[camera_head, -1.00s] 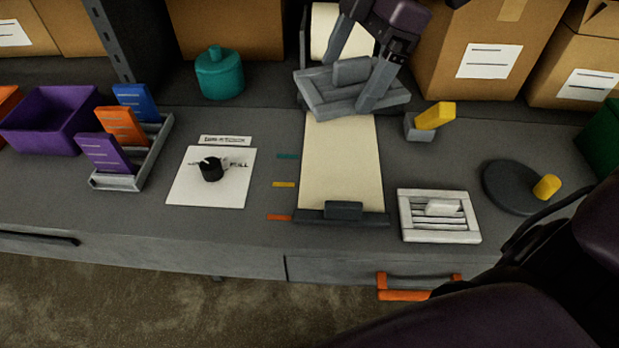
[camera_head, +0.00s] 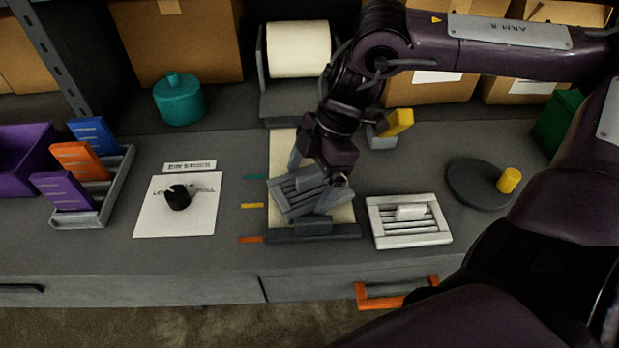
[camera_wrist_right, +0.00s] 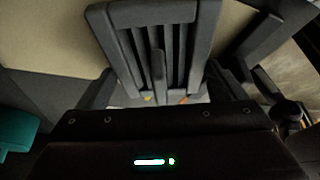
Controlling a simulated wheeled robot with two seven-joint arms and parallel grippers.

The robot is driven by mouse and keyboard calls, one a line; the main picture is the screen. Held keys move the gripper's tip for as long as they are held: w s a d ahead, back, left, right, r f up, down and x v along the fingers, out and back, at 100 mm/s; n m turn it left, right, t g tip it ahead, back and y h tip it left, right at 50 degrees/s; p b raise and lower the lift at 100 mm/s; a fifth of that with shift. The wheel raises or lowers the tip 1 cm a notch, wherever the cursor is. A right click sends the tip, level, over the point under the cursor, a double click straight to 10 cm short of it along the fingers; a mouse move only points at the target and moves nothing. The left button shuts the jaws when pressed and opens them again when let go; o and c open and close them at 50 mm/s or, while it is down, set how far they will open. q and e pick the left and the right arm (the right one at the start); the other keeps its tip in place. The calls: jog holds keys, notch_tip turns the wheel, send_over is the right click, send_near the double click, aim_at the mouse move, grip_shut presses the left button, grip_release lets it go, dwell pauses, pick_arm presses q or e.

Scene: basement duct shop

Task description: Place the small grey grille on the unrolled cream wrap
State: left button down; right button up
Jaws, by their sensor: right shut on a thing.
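The small grey grille (camera_head: 290,198), a slatted frame with a raised block on it, is in my right gripper (camera_head: 312,182). It sits tilted over the near part of the unrolled cream wrap (camera_head: 283,145). I cannot tell whether it touches the wrap. In the right wrist view, the grille (camera_wrist_right: 160,14) lies between the fingers of my right gripper (camera_wrist_right: 165,92), with its slats toward the camera. The gripper and grille hide much of the wrap. My left gripper is not in view.
A dark bar (camera_head: 340,232) lies across the wrap's near end. A white grille (camera_head: 400,236) is just right of it. A grey block with a yellow piece (camera_head: 398,121) stands behind, and a dark disc (camera_head: 470,185) lies further right. The wrap roll (camera_head: 298,50) is at the back.

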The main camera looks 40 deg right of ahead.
jog(key=shift+f, duration=0.25)
jog(key=shift+f, duration=0.15)
jog(key=o, duration=0.8)
jog(key=shift+r, duration=0.3)
jog(key=shift+d+r, duration=0.15)
jog(key=shift+r, duration=0.2)
jog(key=v, duration=1.1)
